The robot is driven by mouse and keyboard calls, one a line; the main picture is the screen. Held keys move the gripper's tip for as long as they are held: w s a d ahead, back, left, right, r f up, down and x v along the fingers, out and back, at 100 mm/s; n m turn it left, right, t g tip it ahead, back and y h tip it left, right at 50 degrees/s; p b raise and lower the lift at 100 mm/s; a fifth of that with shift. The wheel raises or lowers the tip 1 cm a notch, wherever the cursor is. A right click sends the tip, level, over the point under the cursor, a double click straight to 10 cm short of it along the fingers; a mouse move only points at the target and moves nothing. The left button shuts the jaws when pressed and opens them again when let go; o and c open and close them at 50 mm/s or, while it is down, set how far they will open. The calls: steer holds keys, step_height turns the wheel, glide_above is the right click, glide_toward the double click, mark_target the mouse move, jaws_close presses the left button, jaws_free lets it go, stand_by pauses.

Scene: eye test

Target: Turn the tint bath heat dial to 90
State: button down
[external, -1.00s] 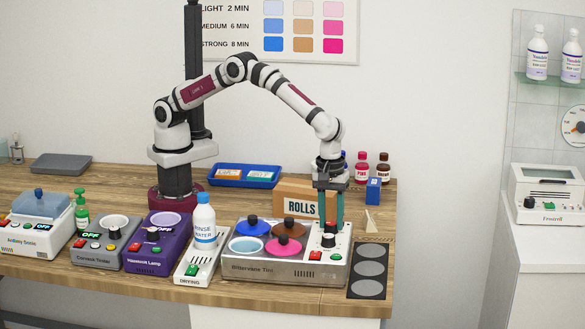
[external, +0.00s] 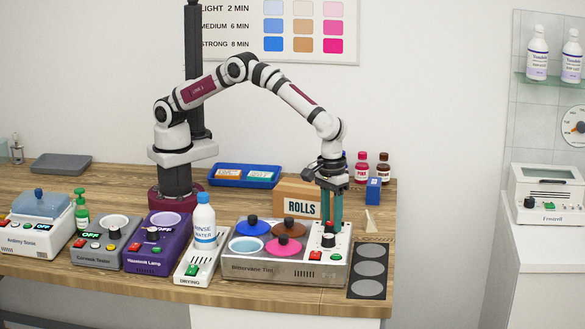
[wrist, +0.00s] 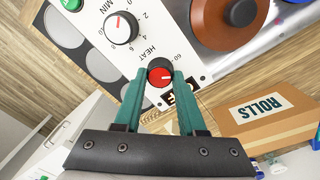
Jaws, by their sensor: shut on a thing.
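The tint bath (external: 262,271) is a wide silver and white unit at the front right of the bench. Its heat dial (wrist: 160,75) has a red cap with a white pointer mark, beside the printed words HEAT and 60 in the wrist view. The dial's exact setting is hard to read. My gripper (wrist: 160,77) points down at the panel, its two teal fingers shut on the dial from both sides. The fingers hide part of the scale and part of a black label with white letters. In the external view the dial (external: 329,227) shows red between the fingertips.
A black-and-white MIN dial (wrist: 121,27) sits close to the heat dial. Lidded pots, including a brown-lidded one (wrist: 225,20), stand on the bath's other side. The ROLLS box (external: 297,197) is just behind my gripper. A dark mat with grey circles (external: 370,270) lies to the right.

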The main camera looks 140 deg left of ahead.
steer(key=m, duration=0.3)
steer(key=shift+m, duration=0.4)
steer(key=m, duration=0.3)
steer(key=shift+m, duration=0.3)
steer(key=m, duration=0.3)
steer(key=shift+d+m, duration=0.1)
steer(key=shift+m, duration=0.2)
steer(key=m, duration=0.3)
steer(key=shift+w+m, duration=0.1)
steer(key=shift+m, duration=0.2)
steer(key=m, duration=0.3)
steer(key=shift+m, duration=0.3)
steer(key=m, duration=0.3)
steer(key=shift+m+g, duration=0.3)
steer(key=shift+m, duration=0.1)
steer(key=m, duration=0.3)
steer(key=shift+d, duration=0.1)
steer(key=shift+m, duration=2)
